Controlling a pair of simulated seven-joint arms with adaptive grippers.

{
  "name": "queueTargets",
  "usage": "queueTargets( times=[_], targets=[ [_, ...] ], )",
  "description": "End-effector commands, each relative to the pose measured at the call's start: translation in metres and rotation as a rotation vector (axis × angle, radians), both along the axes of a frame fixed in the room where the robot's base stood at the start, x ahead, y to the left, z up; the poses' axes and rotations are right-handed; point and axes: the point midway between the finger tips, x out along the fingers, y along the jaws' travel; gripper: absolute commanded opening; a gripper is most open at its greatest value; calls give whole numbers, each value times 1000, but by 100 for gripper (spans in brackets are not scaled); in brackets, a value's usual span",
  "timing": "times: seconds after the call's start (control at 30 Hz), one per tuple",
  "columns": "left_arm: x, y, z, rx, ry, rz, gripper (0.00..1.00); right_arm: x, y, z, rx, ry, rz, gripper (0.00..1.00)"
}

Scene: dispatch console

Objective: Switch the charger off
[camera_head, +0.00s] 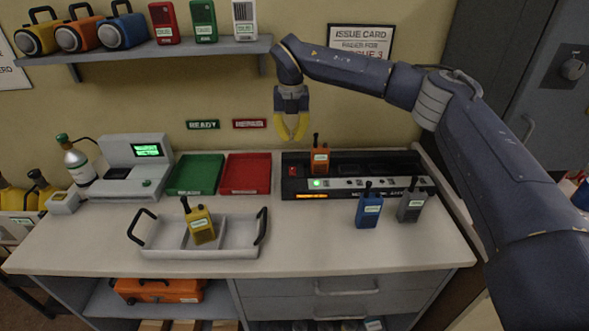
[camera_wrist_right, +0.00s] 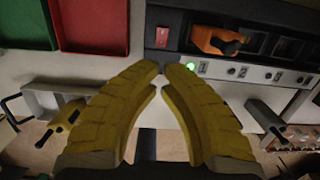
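The charger (camera_head: 350,166) is a long black unit at the back right of the counter. A red switch (camera_head: 292,171) is at its left end, also in the right wrist view (camera_wrist_right: 162,37). A green light (camera_head: 317,183) glows on its front strip. An orange radio (camera_head: 319,158) stands in its leftmost bay; the other bays look empty. My right gripper (camera_head: 291,138) hangs above the charger's left end, apart from it, its yellow fingers pointing down. A narrow gap shows between the fingertips, with nothing held. My left gripper is out of view.
A blue radio (camera_head: 369,209) and a grey radio (camera_head: 411,204) stand before the charger. A red tray (camera_head: 246,173) and a green tray (camera_head: 196,174) lie to its left. A handled white tray (camera_head: 165,240) holds a yellow radio (camera_head: 200,224). A shelf (camera_head: 170,50) is above.

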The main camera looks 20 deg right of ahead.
Motion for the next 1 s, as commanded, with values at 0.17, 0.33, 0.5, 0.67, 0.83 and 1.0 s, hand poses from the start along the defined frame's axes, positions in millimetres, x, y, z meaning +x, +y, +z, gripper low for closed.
queueTargets(
  times=[0.17,0.33,0.5,0.67,0.83,1.0],
  targets=[
    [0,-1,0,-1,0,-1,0,0,0,1,-2,2,-7,0],
    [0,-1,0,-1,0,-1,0,0,0,0,-2,2,-5,0],
    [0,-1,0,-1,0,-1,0,1,0,-6,-1,2,-5,0],
    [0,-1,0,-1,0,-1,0,3,-1,-26,-1,3,-4,0],
    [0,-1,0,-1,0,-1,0,6,-2,-57,-2,4,-4,0],
    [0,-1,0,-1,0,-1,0,10,-2,-86,-1,3,-4,0]
  ],
)
